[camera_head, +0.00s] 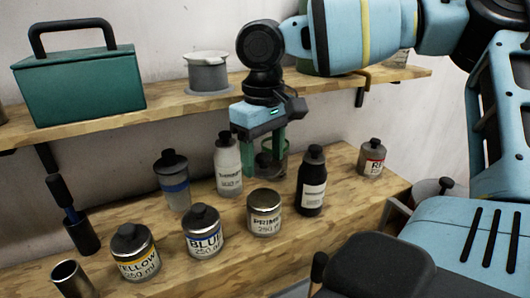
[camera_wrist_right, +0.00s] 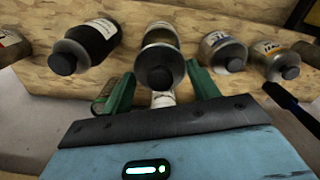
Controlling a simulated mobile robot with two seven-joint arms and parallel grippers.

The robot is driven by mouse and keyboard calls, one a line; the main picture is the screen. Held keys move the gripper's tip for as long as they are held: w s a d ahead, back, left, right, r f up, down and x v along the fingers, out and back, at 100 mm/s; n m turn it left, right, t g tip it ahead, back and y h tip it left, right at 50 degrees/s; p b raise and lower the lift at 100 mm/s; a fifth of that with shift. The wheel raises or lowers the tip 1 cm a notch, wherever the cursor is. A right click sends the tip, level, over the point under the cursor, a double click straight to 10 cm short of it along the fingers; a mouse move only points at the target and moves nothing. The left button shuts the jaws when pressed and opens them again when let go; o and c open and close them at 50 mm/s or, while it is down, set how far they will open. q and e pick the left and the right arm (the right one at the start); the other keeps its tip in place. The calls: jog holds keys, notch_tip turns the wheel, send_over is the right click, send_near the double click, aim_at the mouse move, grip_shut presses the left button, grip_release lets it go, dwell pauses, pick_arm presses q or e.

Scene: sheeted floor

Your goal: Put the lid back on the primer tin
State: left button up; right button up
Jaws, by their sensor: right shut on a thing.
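The primer tin (camera_head: 265,222) stands upright on the lower wooden shelf, between the blue tin and the black bottle. Its top shows no black knob, unlike the tins beside it. My right gripper (camera_head: 264,165) points down behind the primer tin, above the rear part of the shelf. It is shut on a grey lid with a dark knob, which shows between the green fingers in the right wrist view (camera_wrist_right: 160,72). The lid is apart from the tin and partly hidden by a finger in the head view. My left gripper is not in view.
The blue tin (camera_head: 204,236), yellow tin (camera_head: 135,256) and black bottle (camera_head: 312,185) stand near the primer tin. A white bottle (camera_head: 228,168) is left of my gripper. The red-labelled tin (camera_head: 372,160) is at right. The upper shelf (camera_head: 165,108) carries a green box (camera_head: 80,85).

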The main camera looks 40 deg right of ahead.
aim_at(264, 162)
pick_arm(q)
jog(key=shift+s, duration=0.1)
pick_arm(e)
jog(key=shift+s+a, duration=0.1)
jog(key=shift+f, duration=0.15)
jog(key=shift+f+b, duration=0.7)
jog(key=shift+f, duration=1.4)
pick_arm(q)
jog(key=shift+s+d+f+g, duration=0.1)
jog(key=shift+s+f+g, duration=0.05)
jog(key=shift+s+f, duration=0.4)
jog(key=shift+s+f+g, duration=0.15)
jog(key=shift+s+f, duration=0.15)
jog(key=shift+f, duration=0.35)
pick_arm(e)
jog(key=shift+f, duration=0.9)
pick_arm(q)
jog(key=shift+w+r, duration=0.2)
pick_arm(e)
jog(key=shift+f, duration=0.15)
